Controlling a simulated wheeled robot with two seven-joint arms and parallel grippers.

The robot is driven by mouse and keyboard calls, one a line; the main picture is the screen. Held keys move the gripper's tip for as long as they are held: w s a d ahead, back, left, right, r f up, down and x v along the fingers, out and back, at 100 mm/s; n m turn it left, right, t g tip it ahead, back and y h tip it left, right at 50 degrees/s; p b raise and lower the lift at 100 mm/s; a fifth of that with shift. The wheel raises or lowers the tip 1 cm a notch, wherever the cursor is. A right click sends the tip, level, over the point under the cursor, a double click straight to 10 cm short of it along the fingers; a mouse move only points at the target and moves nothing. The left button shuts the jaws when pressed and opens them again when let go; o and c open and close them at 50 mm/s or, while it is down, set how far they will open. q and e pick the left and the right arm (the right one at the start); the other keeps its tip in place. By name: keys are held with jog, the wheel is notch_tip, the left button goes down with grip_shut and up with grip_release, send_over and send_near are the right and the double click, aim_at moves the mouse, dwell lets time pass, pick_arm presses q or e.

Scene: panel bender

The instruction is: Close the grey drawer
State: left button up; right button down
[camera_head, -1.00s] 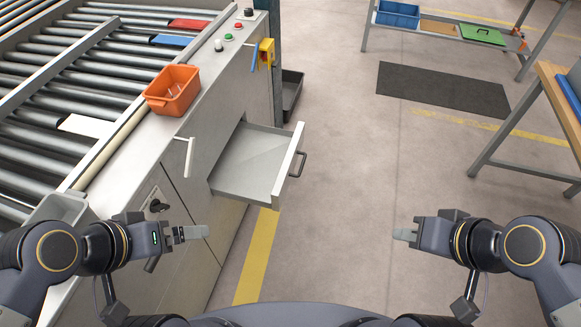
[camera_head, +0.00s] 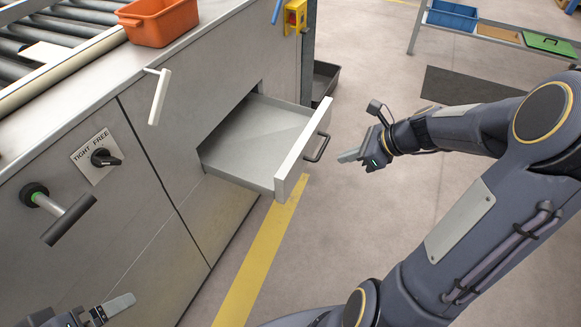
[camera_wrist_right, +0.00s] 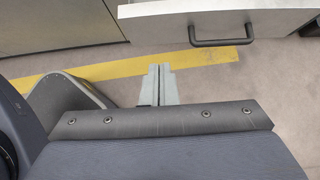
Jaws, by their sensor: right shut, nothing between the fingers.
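The grey drawer (camera_head: 257,146) is pulled out of the machine's front and looks empty inside. Its pale front panel carries a dark bar handle (camera_head: 317,148). The drawer front (camera_wrist_right: 200,24) and handle (camera_wrist_right: 223,43) also show at the top of the right wrist view. My right gripper (camera_head: 346,156) is shut and empty, to the right of the handle and apart from it. Its closed fingers (camera_wrist_right: 160,84) show in the right wrist view, below and left of the handle. My left gripper (camera_head: 122,303) is at the bottom left, beside the lower cabinet; its fingers look together, but their state is unclear.
An orange bin (camera_head: 160,22) stands on the machine top. A white lever (camera_head: 158,97), a rotary knob (camera_head: 104,158) and a black T-handle (camera_head: 66,218) stick out of the machine front. A dark tray (camera_head: 322,80) stands beyond the drawer. Floor right of the drawer is clear.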

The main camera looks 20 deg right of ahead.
aim_at(295, 164)
jog(key=b+x, duration=0.1)
jog(key=x, duration=0.3)
jog(key=r+b+x, duration=0.1)
jog(key=x, duration=0.3)
jog(key=w+a+b+x, duration=0.1)
jog(key=x, duration=0.3)
jog(key=shift+r, duration=0.25)
jog(key=shift+w+a, duration=0.3)
jog(key=shift+w, duration=0.1)
jog(key=shift+w+a+r, duration=0.1)
